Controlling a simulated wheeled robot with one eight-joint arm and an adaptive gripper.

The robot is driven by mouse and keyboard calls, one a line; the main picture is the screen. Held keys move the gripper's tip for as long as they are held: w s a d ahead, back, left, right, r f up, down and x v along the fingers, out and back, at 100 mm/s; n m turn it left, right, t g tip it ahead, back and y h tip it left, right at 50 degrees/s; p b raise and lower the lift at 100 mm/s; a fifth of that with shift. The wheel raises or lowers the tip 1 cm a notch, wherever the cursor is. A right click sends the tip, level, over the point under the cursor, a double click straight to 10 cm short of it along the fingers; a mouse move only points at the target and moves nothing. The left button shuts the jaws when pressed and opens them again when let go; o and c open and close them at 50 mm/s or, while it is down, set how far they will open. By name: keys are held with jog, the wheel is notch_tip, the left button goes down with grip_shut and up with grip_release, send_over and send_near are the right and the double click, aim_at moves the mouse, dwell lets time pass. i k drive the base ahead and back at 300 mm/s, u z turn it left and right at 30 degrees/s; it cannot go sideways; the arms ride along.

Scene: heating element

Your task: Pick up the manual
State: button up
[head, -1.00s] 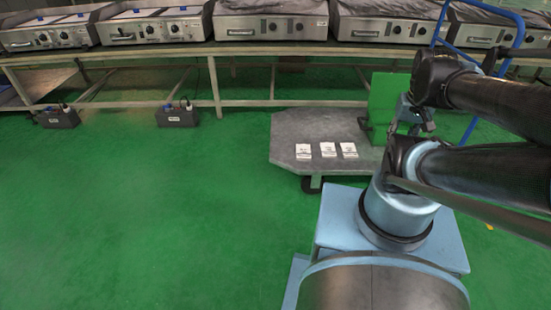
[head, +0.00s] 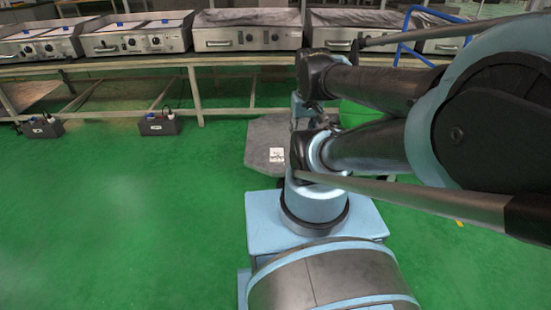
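One white manual (head: 276,155) with dark print lies flat on the grey platform of a low cart (head: 259,138), just left of my arm in the head view. Any other manuals are hidden behind my arm. My arm stretches across the right half of the view and covers most of the cart. My gripper cannot be made out; it is hidden behind my arm links or out of view, so its distance to the manual cannot be told.
A long bench (head: 180,63) with several steel griddles (head: 247,38) runs across the back. Two black boxes (head: 158,125) (head: 43,129) stand on the floor before it. A green box (head: 355,113) is partly hidden behind my arm. The green floor at left is clear.

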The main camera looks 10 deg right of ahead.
aim_at(277, 154)
jog(key=z, duration=2.1)
jog(key=k, duration=0.45)
jog(key=u, duration=1.85)
